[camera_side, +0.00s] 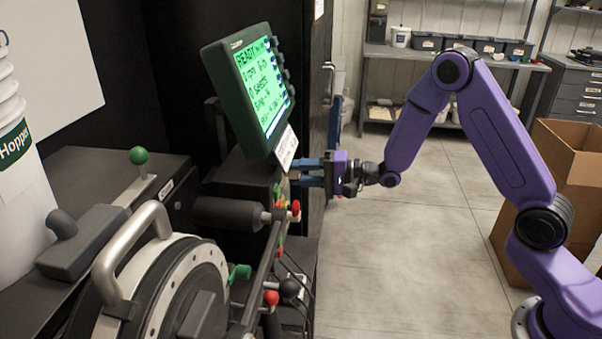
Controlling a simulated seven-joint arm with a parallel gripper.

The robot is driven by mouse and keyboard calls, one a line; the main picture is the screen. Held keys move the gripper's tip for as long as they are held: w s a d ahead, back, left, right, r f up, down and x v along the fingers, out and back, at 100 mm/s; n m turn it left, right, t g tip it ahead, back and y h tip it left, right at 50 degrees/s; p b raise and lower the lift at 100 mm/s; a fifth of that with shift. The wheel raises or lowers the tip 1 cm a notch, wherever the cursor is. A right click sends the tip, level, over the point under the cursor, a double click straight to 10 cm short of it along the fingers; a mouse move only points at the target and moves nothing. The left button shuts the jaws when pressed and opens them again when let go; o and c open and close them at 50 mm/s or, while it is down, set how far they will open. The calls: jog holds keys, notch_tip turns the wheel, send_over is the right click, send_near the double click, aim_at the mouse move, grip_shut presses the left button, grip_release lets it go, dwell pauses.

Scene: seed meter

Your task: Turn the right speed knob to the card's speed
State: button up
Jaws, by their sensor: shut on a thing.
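My purple gripper (297,172) reaches in from the right to the panel below the green-framed display (262,85). Its two blue fingers are a little apart, one above the other, and are shut on a small part at the panel face. The part is almost wholly hidden by the fingers and seen edge-on; its place fits the right speed knob. I cannot see the knob's pointer or scale. A white card (286,147) hangs under the display, just above the fingers; its print is too small to read. The lit screen shows "READY" and several lines of text.
Red and green knobs (295,207) and a dark cylinder (228,213) sit left of and below the gripper. A round metal-rimmed housing with a handle (130,245) fills the front left, near a white hopper (15,150). A cardboard box (568,150) stands on the floor at right.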

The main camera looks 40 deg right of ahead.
jog(key=shift+d+f+m+g+y, duration=0.1)
jog(key=shift+m+g+y, duration=0.1)
jog(key=shift+m, duration=2.15)
jog(key=shift+d+m+g+y, duration=0.1)
jog(key=shift+m+y, duration=0.1)
jog(key=shift+m, duration=2.15)
jog(key=o, duration=1)
jog(key=shift+a, duration=0.1)
jog(key=v, duration=1.7)
jog(key=shift+s, duration=0.15)
